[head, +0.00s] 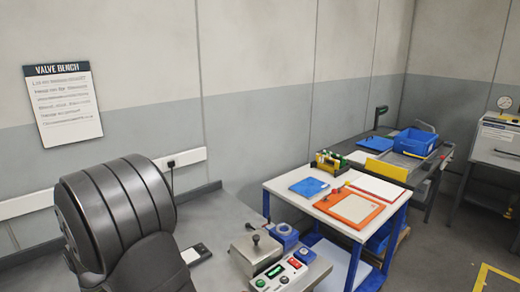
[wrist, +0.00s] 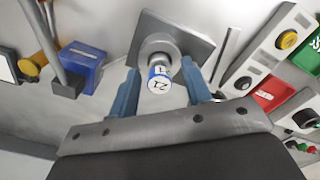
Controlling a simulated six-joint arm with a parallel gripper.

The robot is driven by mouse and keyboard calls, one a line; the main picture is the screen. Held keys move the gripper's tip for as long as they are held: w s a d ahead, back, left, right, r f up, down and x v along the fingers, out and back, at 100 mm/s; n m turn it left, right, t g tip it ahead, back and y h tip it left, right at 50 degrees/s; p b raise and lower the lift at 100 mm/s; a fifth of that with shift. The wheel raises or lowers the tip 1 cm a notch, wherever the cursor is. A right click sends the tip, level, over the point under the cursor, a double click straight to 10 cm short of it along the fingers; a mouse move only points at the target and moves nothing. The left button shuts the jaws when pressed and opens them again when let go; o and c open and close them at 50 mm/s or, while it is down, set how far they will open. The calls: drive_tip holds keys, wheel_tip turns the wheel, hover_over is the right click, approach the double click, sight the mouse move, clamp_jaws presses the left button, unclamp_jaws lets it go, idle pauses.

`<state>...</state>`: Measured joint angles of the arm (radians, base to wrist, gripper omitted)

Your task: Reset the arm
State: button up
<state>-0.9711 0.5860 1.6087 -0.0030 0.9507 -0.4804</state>
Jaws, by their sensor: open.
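My gripper (wrist: 160,68) shows in the wrist view with its two blue fingers apart. Between them in the picture is a round post with a white cap (wrist: 158,86) marked "21" and a blue band. The post stands on a grey square plate (wrist: 198,48). Gaps show between the fingers and the cap, and I see nothing gripped. In the head view my dark ribbed arm fills the lower left and my fingers cannot be seen.
A button panel (head: 280,276) and a metal box with a knob (head: 256,252) stand at the bench front. The wrist view shows a blue block (wrist: 82,68) on the left. A white table (head: 290,205) with an orange-framed board (head: 350,208) stands to the right.

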wheel_tip(320, 180, up, 11)
wheel_tip(320, 180, down, 12)
drive_tip(key=shift+r, duration=0.15)
wheel_tip(320, 180, up, 11)
drive_tip(key=shift+a+f, duration=0.1)
drive_tip(key=s+d+r, duration=0.2)
drive_tip(key=s, duration=0.6)
drive_tip(key=s+d+r, duration=0.2)
drive_tip(key=s+r, duration=0.1)
drive_tip(key=s, duration=0.5)
wheel_tip(320, 180, down, 18)
drive_tip(key=shift+f, duration=0.1)
